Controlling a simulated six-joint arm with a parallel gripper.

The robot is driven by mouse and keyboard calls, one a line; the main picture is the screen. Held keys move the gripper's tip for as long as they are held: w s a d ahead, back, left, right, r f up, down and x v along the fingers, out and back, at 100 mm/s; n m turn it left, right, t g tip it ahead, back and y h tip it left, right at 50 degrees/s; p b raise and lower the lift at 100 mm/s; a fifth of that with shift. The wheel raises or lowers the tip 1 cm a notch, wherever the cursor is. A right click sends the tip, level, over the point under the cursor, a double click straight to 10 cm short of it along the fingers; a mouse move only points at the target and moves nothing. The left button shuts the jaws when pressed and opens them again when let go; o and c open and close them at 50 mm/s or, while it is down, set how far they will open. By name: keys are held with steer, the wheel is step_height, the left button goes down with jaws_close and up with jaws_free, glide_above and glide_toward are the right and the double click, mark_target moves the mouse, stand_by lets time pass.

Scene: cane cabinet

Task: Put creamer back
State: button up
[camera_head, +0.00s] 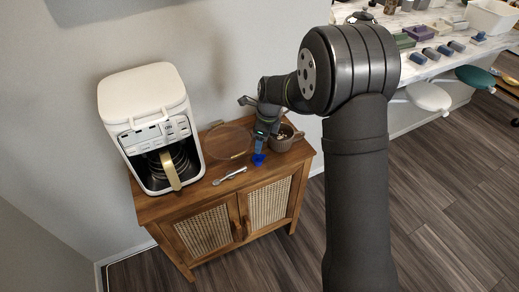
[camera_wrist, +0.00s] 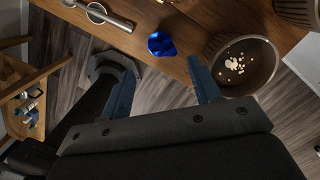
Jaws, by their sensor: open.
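A small shiny blue piece (camera_head: 258,160), which looks like the creamer, lies on the wooden cabinet top (camera_head: 207,186) near its front edge. It also shows in the wrist view (camera_wrist: 161,44), beyond the fingertips and between their lines. My gripper (camera_head: 260,146) is just above and behind it in the head view. In the wrist view my gripper (camera_wrist: 163,72) is open, with nothing between its blue fingers. A brown ribbed cup (camera_head: 283,140) stands to the right; in the wrist view the cup (camera_wrist: 243,66) holds pale bits, close to the right finger.
A white coffee maker (camera_head: 142,95) fills the cabinet's left side. A metal utensil (camera_head: 230,175) lies near the front edge, and a round clear tray (camera_head: 228,153) lies behind. Another ribbed container (camera_wrist: 298,10) shows at the wrist view's upper right. A cluttered counter (camera_head: 430,70) stands farther right.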

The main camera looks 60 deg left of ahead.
mark_target(258, 158)
step_height(258, 158, up, 3)
steer(key=shift+w+d+f, duration=0.1)
steer(key=shift+w+d, duration=0.05)
steer(key=shift+f, duration=0.15)
steer(key=f, duration=0.3)
steer(key=s+f, duration=0.1)
steer(key=f, duration=0.3)
steer(key=a+f, duration=0.1)
steer(key=f, duration=0.3)
steer(key=shift+s+a+f, duration=0.1)
steer(key=shift+s+f, duration=0.05)
steer(key=shift+f, duration=0.05)
steer(key=shift+a, duration=0.1)
steer(key=shift+r, duration=1.7)
steer(key=shift+f, duration=0.1)
